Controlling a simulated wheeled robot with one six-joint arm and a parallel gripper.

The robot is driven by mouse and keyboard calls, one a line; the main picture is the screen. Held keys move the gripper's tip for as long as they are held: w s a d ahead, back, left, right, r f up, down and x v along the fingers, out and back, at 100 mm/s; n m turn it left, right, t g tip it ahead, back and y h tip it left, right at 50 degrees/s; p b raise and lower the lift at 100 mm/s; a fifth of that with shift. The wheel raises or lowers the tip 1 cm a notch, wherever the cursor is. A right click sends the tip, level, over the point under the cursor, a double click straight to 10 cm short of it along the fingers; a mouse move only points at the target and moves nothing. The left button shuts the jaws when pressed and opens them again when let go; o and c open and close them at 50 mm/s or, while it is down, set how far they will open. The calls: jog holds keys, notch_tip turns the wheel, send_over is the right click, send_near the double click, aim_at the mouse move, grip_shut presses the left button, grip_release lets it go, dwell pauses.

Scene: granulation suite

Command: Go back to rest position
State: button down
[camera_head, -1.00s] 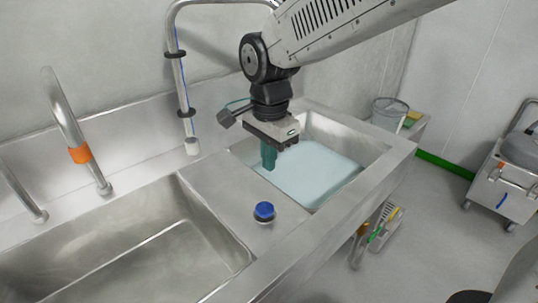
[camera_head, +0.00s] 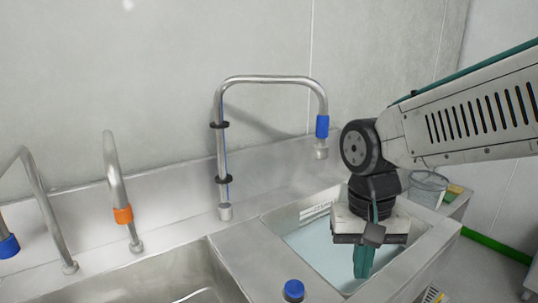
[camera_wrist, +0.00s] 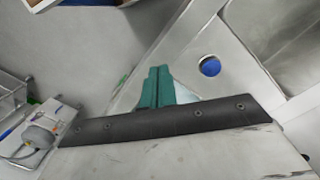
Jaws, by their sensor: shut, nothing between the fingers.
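My gripper (camera_head: 363,262) points down over the right-hand sink basin (camera_head: 318,245), which holds pale blue liquid. Its teal fingers are shut together with nothing between them. In the wrist view the closed fingertips of my gripper (camera_wrist: 158,72) lie beside the steel sink edge. A blue-capped item (camera_head: 293,290) stands on the steel between the two basins, left of the gripper and apart from it. The blue cap also shows in the wrist view (camera_wrist: 210,66).
A tall faucet (camera_head: 222,150) with a blue band rises behind the basins. An orange-banded faucet (camera_head: 122,215) stands further left. A clear bucket (camera_head: 428,188) stands on the right ledge. A cart (camera_wrist: 38,135) shows at the wrist view's left.

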jog(key=s+d+r+n+t, duration=0.1)
jog(key=s+d+r+t, duration=0.1)
jog(key=s+d, duration=0.8)
jog(key=shift+s+d+r, duration=0.2)
jog(key=shift+s+d, duration=0.15)
jog(key=shift+s, duration=0.1)
